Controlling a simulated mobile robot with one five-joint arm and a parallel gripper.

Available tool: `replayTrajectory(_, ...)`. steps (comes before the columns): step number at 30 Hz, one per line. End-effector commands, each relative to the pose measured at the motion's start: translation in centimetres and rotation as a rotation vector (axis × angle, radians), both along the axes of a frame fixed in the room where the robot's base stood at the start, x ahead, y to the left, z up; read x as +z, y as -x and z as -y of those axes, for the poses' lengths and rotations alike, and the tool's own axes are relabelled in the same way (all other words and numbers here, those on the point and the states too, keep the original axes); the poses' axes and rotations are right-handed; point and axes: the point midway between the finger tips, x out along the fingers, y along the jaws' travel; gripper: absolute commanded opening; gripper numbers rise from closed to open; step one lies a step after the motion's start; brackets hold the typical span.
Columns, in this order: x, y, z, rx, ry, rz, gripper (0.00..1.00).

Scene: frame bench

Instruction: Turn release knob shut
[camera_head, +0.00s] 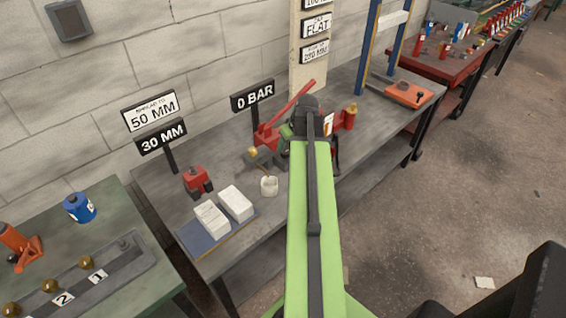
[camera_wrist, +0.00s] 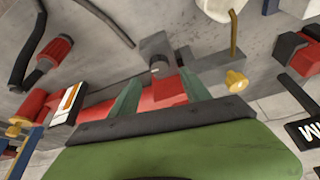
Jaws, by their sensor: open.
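A red hand pump (camera_head: 266,136) with a long raised red lever (camera_head: 291,105) stands on the grey bench. A brass knob (camera_head: 253,151) sits beside it on the left; this seems to be the same brass knob (camera_wrist: 236,81) right of the fingers in the wrist view. I cannot tell for sure that it is the release knob. My gripper (camera_wrist: 160,68) is open, with its green fingers apart. A grey block with a small dark red part (camera_wrist: 166,62) shows between the fingertips, and red metal lies behind the fingers. Contact cannot be told. My arm hides the fingertips in the head view.
A "0 BAR" sign (camera_head: 253,96) stands behind the pump. A red cylinder (camera_head: 346,119) with a brass end is right of my arm. A white cup (camera_head: 269,186), white blocks (camera_head: 236,203) and a red jack (camera_head: 197,181) stand left. A blue frame (camera_head: 382,45) rises at the right.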

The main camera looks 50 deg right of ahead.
Motion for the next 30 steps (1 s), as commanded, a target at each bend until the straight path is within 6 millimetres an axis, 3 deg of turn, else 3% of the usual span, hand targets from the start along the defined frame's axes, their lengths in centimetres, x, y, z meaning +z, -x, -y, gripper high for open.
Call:
replayTrajectory(1,-2.2,-0.5,0.2,0.001,0.0,0.0,0.55)
replayTrajectory(6,-4.9,-1.7,0.5,0.002,0.001,0.0,0.55)
replayTrajectory(17,-5.2,-2.2,0.5,0.001,0.0,0.0,0.55)
replayTrajectory(30,-5.2,-2.2,0.4,0.002,0.0,-0.001,0.0)
